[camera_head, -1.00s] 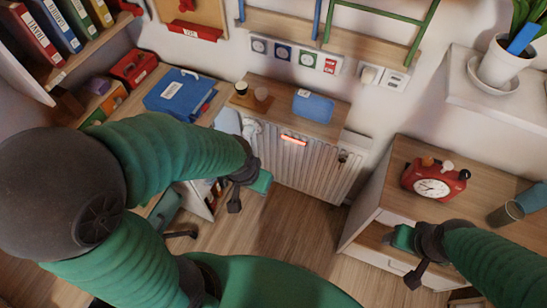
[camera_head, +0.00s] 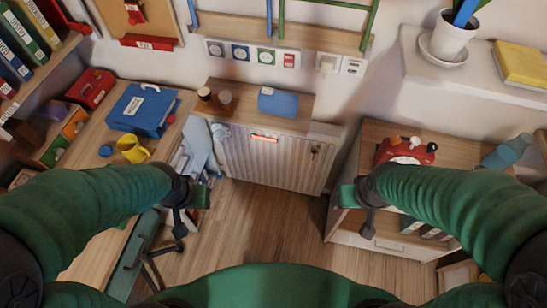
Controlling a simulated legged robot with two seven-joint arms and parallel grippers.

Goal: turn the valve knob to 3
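The radiator (camera_head: 270,165) stands against the back wall under a wooden shelf. A small whitish fitting (camera_head: 219,131) at its upper left end looks like the valve knob; its number marks are too small to read. My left gripper (camera_head: 188,203) is in front of and below this fitting, to its left, apart from it. My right gripper (camera_head: 358,205) is right of the radiator, in front of the white cabinet. Both grippers appear empty, but their finger gap does not show clearly.
The left desk holds a blue case (camera_head: 142,108) and a yellow watering can (camera_head: 132,150). The right cabinet (camera_head: 375,130) bears a red alarm clock (camera_head: 405,151). A blue box (camera_head: 278,103) lies on the radiator shelf. The floor (camera_head: 258,225) between is clear.

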